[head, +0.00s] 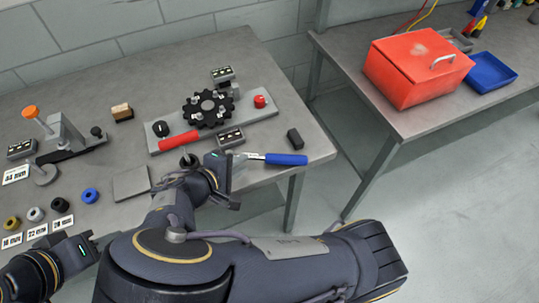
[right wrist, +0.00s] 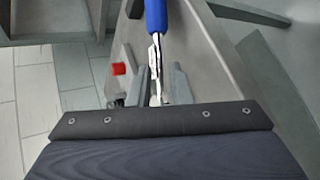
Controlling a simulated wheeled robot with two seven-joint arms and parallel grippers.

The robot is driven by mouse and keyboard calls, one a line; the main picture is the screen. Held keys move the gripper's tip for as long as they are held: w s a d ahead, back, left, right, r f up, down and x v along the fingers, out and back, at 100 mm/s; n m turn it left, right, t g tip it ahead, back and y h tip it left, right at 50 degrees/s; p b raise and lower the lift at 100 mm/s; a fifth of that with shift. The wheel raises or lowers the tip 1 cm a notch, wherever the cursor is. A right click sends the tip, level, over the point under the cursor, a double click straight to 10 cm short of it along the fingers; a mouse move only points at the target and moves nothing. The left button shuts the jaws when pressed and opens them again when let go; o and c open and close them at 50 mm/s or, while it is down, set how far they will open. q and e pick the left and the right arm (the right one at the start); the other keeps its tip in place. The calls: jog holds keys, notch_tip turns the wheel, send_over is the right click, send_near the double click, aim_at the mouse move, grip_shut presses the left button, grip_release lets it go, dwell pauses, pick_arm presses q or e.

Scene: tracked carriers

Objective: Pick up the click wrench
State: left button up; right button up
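A wrench with a blue handle (head: 286,159) and a thin silver shaft lies near the table's right front corner, most likely the click wrench. My right gripper (head: 229,165) is at its shaft end, the handle pointing away to the right. In the right wrist view the silver shaft (right wrist: 156,60) runs between two grey fingers (right wrist: 157,88), with what looks like a gap beside it. The shaft's far end is hidden by the gripper. My left gripper (head: 86,243) is at the lower left, away from the wrench; its finger gap is unclear.
A grey fixture (head: 262,114) with a black gear (head: 208,108), a red-handled tool (head: 178,141) and a red button (head: 260,101) stands behind the gripper. A small dark block (head: 295,139) lies just behind the blue handle. A red toolbox (head: 415,72) is on another bench.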

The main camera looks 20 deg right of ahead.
aim_at(252, 158)
jog(key=p+x, duration=0.1)
jog(key=x, duration=0.5)
jog(key=shift+w+a, duration=0.1)
jog(key=shift+w, duration=0.05)
grip_shut()
